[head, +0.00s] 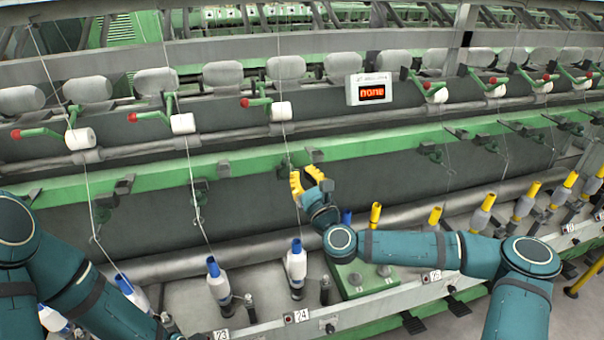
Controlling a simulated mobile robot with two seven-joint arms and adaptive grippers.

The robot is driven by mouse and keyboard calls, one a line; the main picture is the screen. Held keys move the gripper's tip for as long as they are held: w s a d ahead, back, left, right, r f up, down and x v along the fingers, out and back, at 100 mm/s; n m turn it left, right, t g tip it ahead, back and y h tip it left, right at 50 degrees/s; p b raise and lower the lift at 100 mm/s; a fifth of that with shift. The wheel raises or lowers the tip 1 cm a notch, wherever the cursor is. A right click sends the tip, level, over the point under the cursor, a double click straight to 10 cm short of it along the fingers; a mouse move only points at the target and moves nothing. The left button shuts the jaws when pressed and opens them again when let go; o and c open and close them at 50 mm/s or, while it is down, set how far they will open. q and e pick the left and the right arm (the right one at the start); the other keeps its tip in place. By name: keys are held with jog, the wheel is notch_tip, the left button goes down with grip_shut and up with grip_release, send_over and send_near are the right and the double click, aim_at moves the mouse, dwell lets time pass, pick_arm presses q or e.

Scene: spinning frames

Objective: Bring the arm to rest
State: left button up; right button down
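My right arm reaches in from the right across the front of the spinning frame. Its gripper (304,178) has yellow fingers that point up and stand apart with a gap between them. It is in front of the dark panel, just below the green rail (240,163), near a hanging thread. I see nothing held between the fingers, though the view is small. My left arm (65,275) shows at the lower left, and its gripper is out of the picture.
Bobbins with blue tops (296,262) stand along the lower rail, and yellow-topped ones (524,202) stand to the right. A small display (369,89) reads "none". Red-tipped green levers (150,117) and white rollers line the upper beam. Thin threads hang down at the left.

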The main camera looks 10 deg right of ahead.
jog(key=s+a+f+n+g+y+b, duration=0.1)
jog(key=s+a+f+n+g+y, duration=0.1)
jog(key=s+a+f+n+g, duration=0.45)
jog(key=s+a+f+n+g+y+b, duration=0.1)
jog(key=s+a+f+n+b, duration=0.15)
jog(key=f+n, duration=0.45)
jog(key=s+a+f+n+g+y+b, duration=0.1)
jog(key=s+a+f+n+g+y, duration=0.15)
jog(key=a+f, duration=0.55)
jog(key=s+d+f+n+g+h+b, duration=0.2)
jog(key=s+d+f+n+g+h, duration=0.1)
jog(key=s+d+f+n, duration=0.3)
jog(key=s+d+f+n+g+h+b, duration=0.2)
jog(key=s+d+f+n+g, duration=0.3)
jog(key=s+f, duration=0.5)
notch_tip(320, 180, down, 2)
jog(key=d+n+h, duration=0.1)
jog(key=d+n, duration=0.1)
jog(key=shift+d+n, duration=0.15)
jog(key=shift+n, duration=0.25)
jog(key=shift+s+f, duration=0.1)
jog(key=shift+s, duration=0.05)
